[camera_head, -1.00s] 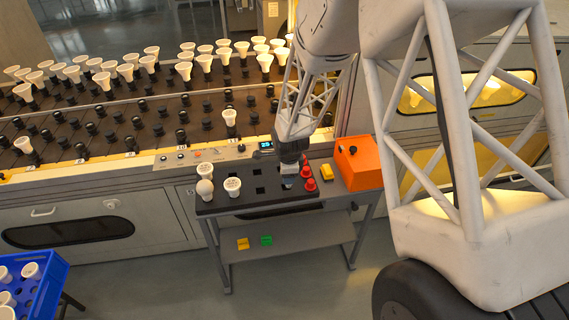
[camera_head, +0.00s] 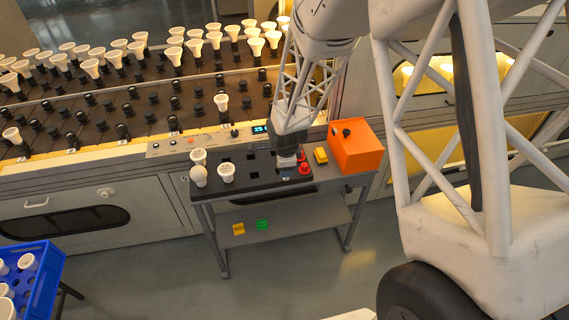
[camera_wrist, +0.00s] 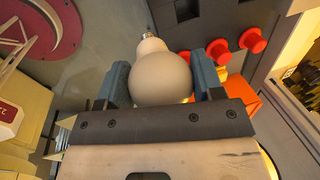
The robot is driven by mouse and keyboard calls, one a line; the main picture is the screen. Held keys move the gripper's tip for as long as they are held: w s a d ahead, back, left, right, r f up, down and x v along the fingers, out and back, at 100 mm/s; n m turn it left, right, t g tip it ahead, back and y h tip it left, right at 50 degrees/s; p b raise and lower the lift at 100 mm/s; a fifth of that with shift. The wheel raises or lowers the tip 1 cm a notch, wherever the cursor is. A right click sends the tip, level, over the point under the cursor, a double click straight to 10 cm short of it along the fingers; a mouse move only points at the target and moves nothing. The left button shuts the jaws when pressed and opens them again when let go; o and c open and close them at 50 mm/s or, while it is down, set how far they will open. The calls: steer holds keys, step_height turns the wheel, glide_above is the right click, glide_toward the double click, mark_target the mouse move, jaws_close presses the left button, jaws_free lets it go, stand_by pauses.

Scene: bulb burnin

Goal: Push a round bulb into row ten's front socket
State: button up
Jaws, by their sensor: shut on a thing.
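My gripper (camera_wrist: 165,85) is shut on a round white bulb (camera_wrist: 161,72). The bulb's metal base points away from my palm, toward the top of the wrist view. In the head view my gripper (camera_head: 288,160) hangs over the right part of a black holder tray, near the red pieces, and mostly hides the bulb. Another round bulb (camera_head: 199,177) stands at the tray's left end beside two white flared bulbs. The rack of black sockets (camera_head: 175,103) fills the back left, with many flared bulbs in its far rows.
Red pieces (camera_head: 304,168) are close to my gripper. A blue crate (camera_head: 38,290) with bulbs stands at lower left.

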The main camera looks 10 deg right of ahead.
steer(key=w+a+r+n, duration=0.1)
steer(key=w+a+r, duration=0.2)
steer(key=w+a, duration=0.75)
steer(key=w+a+r+n, duration=0.25)
steer(key=w+a, duration=0.35)
steer(key=w, duration=0.9)
steer(key=w+a+r, duration=0.1)
steer(key=w+a, duration=0.4)
steer(key=a, duration=0.3)
steer(key=w+a+r+n, duration=0.1)
steer(key=w+a+r, duration=0.1)
steer(key=w+a, duration=0.3)
steer(key=w+a+r+n+y, duration=0.1)
steer(key=w+a, duration=0.4)
steer(key=a, duration=0.5)
steer(key=shift+a+r, duration=0.3)
steer(key=shift+n, duration=0.25)
steer(key=shift+f, duration=0.1)
steer(key=shift+s+x, duration=0.25)
steer(key=shift+x, duration=0.85)
steer(key=shift+s+x, duration=0.2)
steer(key=shift+x, duration=0.95)
steer(key=shift+d+f, duration=0.15)
steer(key=shift+f, duration=2)
